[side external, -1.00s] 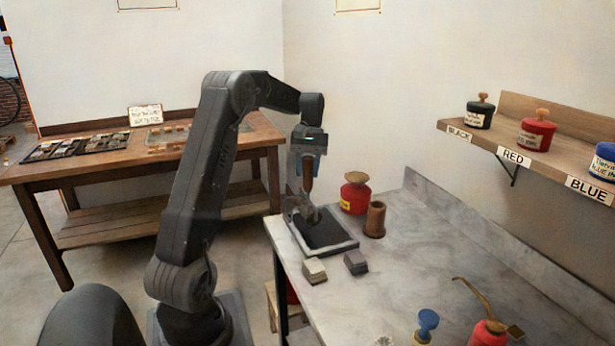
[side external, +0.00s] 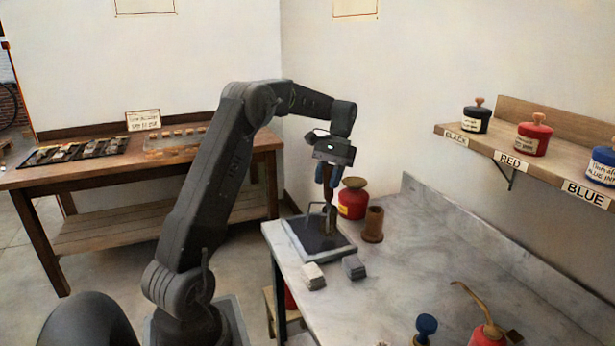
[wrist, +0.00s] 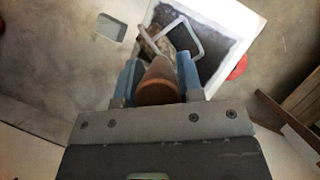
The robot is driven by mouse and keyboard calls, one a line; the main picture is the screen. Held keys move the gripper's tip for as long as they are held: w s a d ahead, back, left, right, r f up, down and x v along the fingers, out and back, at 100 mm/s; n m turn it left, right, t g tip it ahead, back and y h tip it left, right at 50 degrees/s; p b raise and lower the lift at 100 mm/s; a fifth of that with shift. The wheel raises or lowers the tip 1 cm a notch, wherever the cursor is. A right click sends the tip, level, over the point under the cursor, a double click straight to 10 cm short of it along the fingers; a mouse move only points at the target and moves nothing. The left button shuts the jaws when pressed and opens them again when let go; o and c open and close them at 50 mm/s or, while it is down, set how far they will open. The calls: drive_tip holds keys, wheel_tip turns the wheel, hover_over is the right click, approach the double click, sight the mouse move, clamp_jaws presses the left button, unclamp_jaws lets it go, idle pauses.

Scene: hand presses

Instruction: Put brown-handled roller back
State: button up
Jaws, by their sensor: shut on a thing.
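My gripper (wrist: 158,84) is shut on the brown handle of the roller (wrist: 160,82). In the side view my gripper (side external: 328,172) points down and the roller's brown handle (side external: 328,190) hangs upright below it. The roller's metal frame (side external: 314,212) and lower end are over the dark ink slab tray (side external: 290,226) at the table's far end. In the wrist view the frame lies against the tray's dark inside (wrist: 222,50). I cannot tell whether the roller touches the slab. A brown cylindrical holder (side external: 373,226) stands just right of the tray.
A red can (side external: 352,202) stands behind the holder. A pale block (side external: 313,276) and a grey block (side external: 354,267) lie in front of the tray. A blue-knobbed tool (side external: 426,327) and red oil can (side external: 487,332) are nearer. The marble table's middle is clear.

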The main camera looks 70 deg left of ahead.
drive_tip(key=w+d+m+t+y, duration=0.35)
drive_tip(key=w+d+m, duration=0.45)
drive_tip(key=d+m, duration=0.5)
drive_tip(key=w+d+m+t+y, duration=0.3)
drive_tip(key=w+d+m, duration=0.55)
drive_tip(key=m, duration=0.95)
drive_tip(key=shift+g+y, duration=0.45)
drive_tip(key=shift+g, duration=0.3)
drive_tip(key=shift+s+d+f, duration=0.1)
drive_tip(key=shift+f, duration=3.1)
drive_tip(key=o, duration=1.7)
drive_tip(key=shift+c, duration=0.2)
drive_tip(key=shift+r, duration=0.1)
